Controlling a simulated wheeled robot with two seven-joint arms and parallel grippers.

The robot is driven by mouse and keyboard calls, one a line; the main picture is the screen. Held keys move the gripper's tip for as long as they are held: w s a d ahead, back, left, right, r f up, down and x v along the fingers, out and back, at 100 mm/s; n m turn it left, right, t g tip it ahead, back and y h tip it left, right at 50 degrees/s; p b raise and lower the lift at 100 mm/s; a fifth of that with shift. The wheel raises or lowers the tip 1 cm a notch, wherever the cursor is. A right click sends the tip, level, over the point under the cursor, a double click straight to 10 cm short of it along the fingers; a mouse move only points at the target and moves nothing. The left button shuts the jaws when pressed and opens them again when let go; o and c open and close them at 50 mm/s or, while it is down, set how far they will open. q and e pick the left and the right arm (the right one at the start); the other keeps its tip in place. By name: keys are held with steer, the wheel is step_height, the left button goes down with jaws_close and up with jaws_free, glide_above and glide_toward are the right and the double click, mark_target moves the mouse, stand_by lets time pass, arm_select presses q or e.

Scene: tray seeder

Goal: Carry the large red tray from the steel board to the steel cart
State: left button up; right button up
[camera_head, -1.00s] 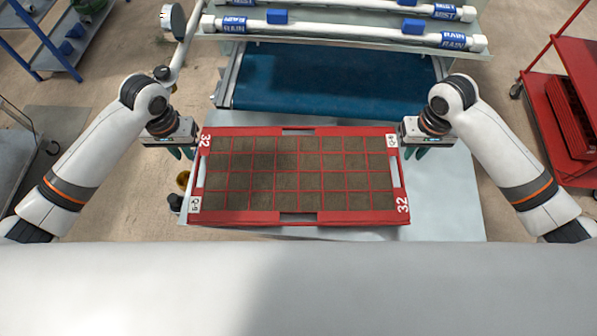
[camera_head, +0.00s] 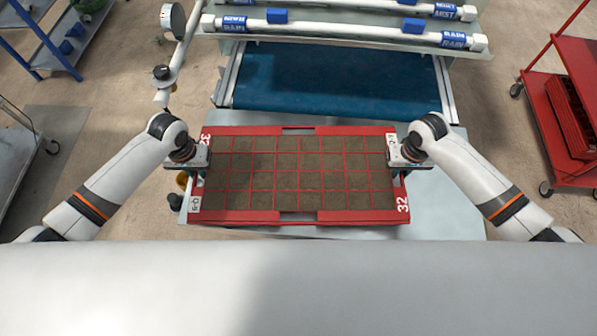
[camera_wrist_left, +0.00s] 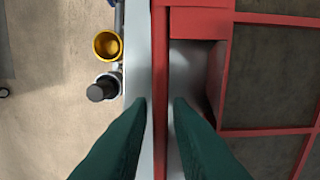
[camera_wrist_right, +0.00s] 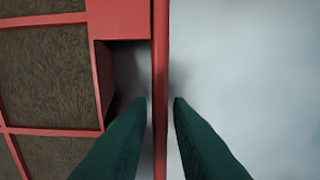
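The large red tray (camera_head: 300,217), its cells filled with brown soil, lies on the pale steel board (camera_head: 445,205) in front of the blue belt. My left gripper (camera_head: 198,160) is at the tray's left end; in the left wrist view its green fingers (camera_wrist_left: 160,102) straddle the red end wall (camera_wrist_left: 161,60), with gaps on both sides. My right gripper (camera_head: 400,160) is at the right end; in the right wrist view its fingers (camera_wrist_right: 160,102) straddle that wall (camera_wrist_right: 160,60), also with gaps. A grey metal cart (camera_head: 20,155), possibly the steel cart, is partly visible at the left edge.
The blue belt (camera_head: 330,80) and white spray pipes (camera_head: 340,32) lie beyond the tray. A red cart (camera_head: 550,120) stands at right. A yellow cup (camera_wrist_left: 107,44) and a black-capped part (camera_wrist_left: 103,88) sit close to the board's left edge. Floor shows on both sides.

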arm_select(q)
steer(key=shift+c, duration=0.6)
arm_select(e)
steer(key=shift+c, duration=0.6)
arm_select(q)
jaws_close()
arm_select(e)
jaws_close()
arm_select(q)
steer(key=shift+w+r, duration=0.1)
steer(key=shift+r, duration=0.05)
arm_select(e)
steer(key=shift+w+r, duration=0.1)
